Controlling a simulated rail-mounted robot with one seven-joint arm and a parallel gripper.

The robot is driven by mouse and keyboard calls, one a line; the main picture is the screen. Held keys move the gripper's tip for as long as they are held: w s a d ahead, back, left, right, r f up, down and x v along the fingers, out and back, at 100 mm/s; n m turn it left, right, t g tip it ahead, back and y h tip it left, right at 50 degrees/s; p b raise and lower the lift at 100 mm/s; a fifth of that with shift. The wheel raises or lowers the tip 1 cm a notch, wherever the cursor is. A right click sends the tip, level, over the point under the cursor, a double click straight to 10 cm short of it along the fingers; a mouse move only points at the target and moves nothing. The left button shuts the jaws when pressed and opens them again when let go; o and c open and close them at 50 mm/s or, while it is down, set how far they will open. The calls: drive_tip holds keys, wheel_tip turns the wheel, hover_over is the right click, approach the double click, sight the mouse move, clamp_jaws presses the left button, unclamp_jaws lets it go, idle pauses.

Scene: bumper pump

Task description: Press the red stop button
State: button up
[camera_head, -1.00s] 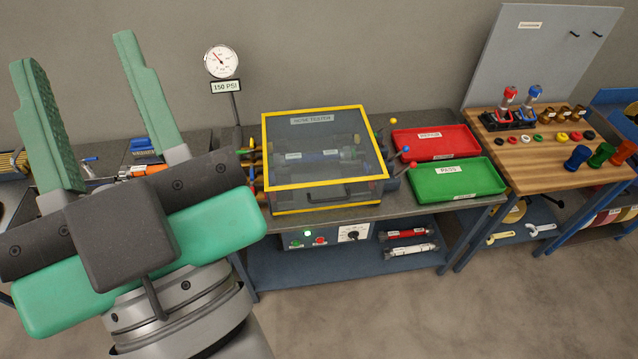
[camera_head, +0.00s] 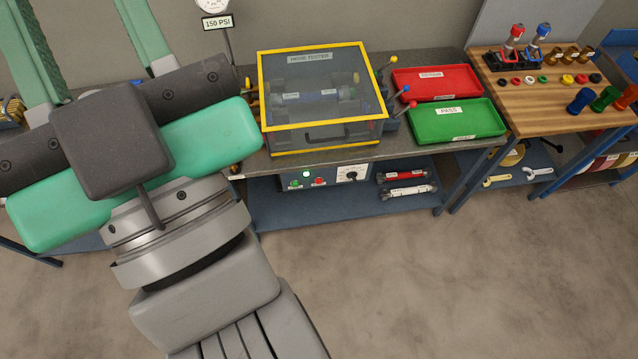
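The small red button (camera_head: 319,181) is on the front of the grey control panel (camera_head: 330,185) under the hose tester bench. A green button (camera_head: 295,184) sits to its left, and a lit green lamp (camera_head: 306,173) is above and between them. A dial (camera_head: 351,174) is to the right. My gripper (camera_head: 75,15) is at the upper left, its two green fingers spread wide with nothing seen between them. The fingertips are cut off by the top edge. The gripper is well left of the red button and apart from it.
The yellow-framed hose tester box (camera_head: 320,130) stands closed on the bench, above the panel. Red (camera_head: 437,88) and green (camera_head: 480,132) trays lie to its right. Red and white cylinders rest on the shelf (camera_head: 290,215) below. The floor in front (camera_head: 450,280) is clear.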

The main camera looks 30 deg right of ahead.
clamp_jaws()
idle(1.5)
